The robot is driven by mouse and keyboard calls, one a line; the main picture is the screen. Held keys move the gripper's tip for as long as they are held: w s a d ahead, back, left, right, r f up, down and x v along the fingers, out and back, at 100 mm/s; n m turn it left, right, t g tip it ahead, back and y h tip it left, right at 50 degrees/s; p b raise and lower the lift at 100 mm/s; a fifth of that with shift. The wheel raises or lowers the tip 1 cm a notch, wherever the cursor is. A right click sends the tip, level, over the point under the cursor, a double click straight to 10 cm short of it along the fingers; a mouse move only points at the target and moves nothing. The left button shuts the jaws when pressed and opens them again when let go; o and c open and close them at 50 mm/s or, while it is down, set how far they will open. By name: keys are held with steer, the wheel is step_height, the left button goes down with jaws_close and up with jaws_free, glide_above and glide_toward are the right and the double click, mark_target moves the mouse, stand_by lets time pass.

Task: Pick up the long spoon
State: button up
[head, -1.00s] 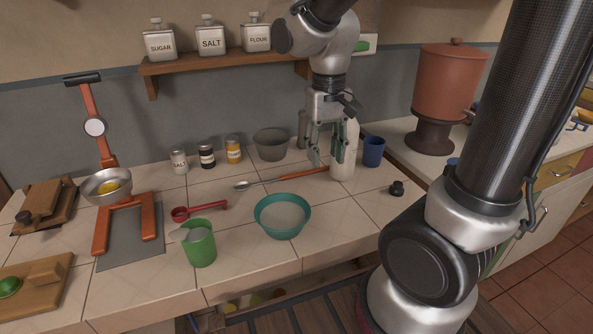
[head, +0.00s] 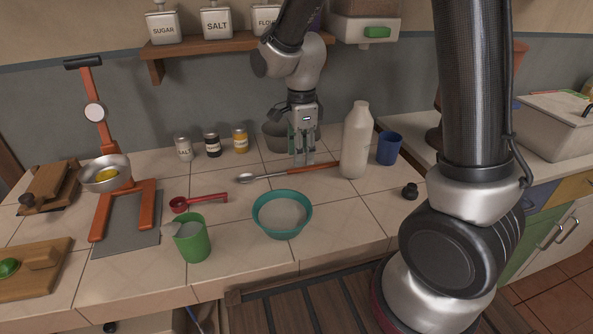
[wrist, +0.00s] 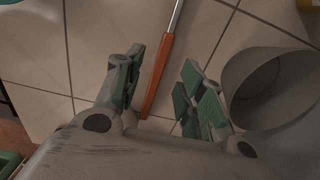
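The long spoon lies on the tiled counter, with a metal bowl end and shaft (head: 262,176) at left and an orange-brown handle (head: 322,167) reaching right toward the white bottle. My gripper (head: 303,160) points down over the spoon, near where the shaft meets the handle. In the wrist view the handle (wrist: 158,78) runs between the two green-padded fingers (wrist: 160,92), which are apart with a gap on both sides of it. The gripper is open and empty. The head view does not show clearly how high the fingertips are above the counter.
A white bottle (head: 355,140) and a blue cup (head: 389,148) stand right of my gripper. A grey bowl (head: 275,135) is close behind it, partly hidden. A teal bowl (head: 282,232), red scoop (head: 200,202) and green cup (head: 192,240) stand in front.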

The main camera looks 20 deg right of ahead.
mark_target(300, 168)
step_height(300, 168, down, 4)
steer(key=shift+w, duration=0.1)
jaws_close()
steer(key=shift+a+r, duration=0.1)
